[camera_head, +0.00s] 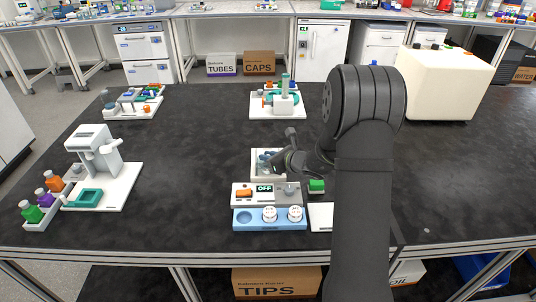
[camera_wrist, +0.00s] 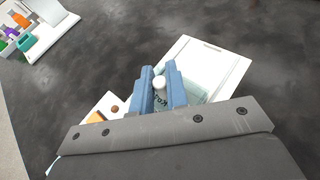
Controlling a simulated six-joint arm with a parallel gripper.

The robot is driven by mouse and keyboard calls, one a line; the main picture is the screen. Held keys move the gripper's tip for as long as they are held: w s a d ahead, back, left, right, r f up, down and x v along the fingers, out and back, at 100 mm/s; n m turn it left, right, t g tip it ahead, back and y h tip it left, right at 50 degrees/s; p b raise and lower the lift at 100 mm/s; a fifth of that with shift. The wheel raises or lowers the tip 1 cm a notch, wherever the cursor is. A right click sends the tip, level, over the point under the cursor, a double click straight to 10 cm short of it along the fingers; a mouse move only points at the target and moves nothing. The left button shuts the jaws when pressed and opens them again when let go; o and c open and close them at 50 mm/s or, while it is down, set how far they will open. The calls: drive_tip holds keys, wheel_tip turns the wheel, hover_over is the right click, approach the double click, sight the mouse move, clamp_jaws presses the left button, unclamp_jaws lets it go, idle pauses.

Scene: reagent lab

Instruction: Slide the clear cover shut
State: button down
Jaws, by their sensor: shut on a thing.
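The clear cover (camera_wrist: 192,84) shows in the wrist view as a pale, see-through greenish panel in a white frame (camera_wrist: 226,72). My gripper (camera_wrist: 161,76) is shut on this knob. In the head view my gripper (camera_head: 268,160) reaches in from the right over the white-framed unit (camera_head: 256,152), behind the white device with the OFF display (camera_head: 265,188). My fingers and wrist hide part of the cover, so I cannot tell exactly how far it is open.
A blue tray (camera_head: 251,224) with two white round pieces (camera_head: 295,213) stands in front of the device. A green block (camera_head: 316,185) is to its right. A white instrument (camera_head: 95,147) and coloured bottles (camera_head: 53,181) stand left. The dark table between is clear.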

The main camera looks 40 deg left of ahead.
drive_tip(key=shift+s+d+f, duration=0.1)
drive_tip(key=shift+s+d, duration=0.05)
drive_tip(key=shift+s, duration=0.05)
drive_tip(key=c, duration=1.4)
unclamp_jaws()
drive_tip(key=shift+c, duration=0.2)
drive_tip(key=v, duration=1.7)
drive_tip(key=shift+d+r, duration=0.15)
drive_tip(key=shift+r, duration=0.05)
drive_tip(key=x, duration=1.7)
drive_tip(key=shift+a+f, duration=0.15)
drive_tip(key=shift+a, duration=0.05)
drive_tip(key=shift+d, duration=0.1)
